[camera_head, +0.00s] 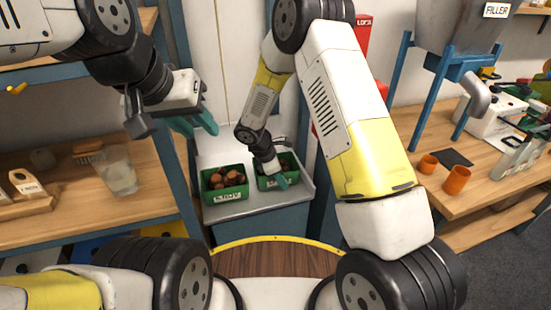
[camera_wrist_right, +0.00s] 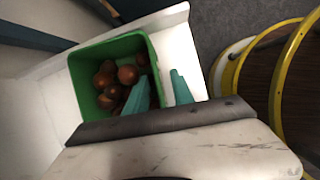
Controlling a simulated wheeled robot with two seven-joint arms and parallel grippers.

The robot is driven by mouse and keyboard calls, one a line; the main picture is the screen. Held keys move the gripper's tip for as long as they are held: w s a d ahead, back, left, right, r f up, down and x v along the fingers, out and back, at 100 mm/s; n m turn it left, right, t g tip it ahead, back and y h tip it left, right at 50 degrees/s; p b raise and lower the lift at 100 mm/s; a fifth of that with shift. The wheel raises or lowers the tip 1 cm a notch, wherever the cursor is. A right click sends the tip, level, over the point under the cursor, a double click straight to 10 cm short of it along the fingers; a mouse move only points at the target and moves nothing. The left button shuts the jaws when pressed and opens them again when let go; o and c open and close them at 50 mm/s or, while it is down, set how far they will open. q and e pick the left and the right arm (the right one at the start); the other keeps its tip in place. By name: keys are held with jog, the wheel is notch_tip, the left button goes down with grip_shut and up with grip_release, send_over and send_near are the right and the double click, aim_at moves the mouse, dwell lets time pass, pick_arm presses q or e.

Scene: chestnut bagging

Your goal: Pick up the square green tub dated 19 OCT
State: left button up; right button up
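Two square green tubs stand side by side on a white counter (camera_head: 240,210) in the head view. The left tub (camera_head: 209,196) holds brown chestnuts, and its front label is too small to read. The right tub (camera_head: 264,185) is partly covered by my right gripper (camera_head: 278,176), and its date cannot be made out. In the right wrist view a green tub (camera_wrist_right: 84,80) holds several chestnuts. My right gripper (camera_wrist_right: 160,88) is open there, one teal finger over the tub's inside and the other beyond its wall. My left gripper (camera_head: 204,127) is open and empty, above and left of the tubs.
A wooden shelf (camera_head: 150,205) at left holds a clear cup (camera_head: 118,172) and a wooden holder (camera_head: 30,200). At right, a bench (camera_head: 480,185) carries orange cups (camera_head: 457,180) and a filler (camera_head: 465,35) on a blue stand. My round yellow-edged base is in front.

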jog(key=shift+f, duration=0.3)
jog(key=shift+d+f, duration=0.1)
jog(key=shift+f, duration=0.1)
grip_shut()
dwell(1.5)
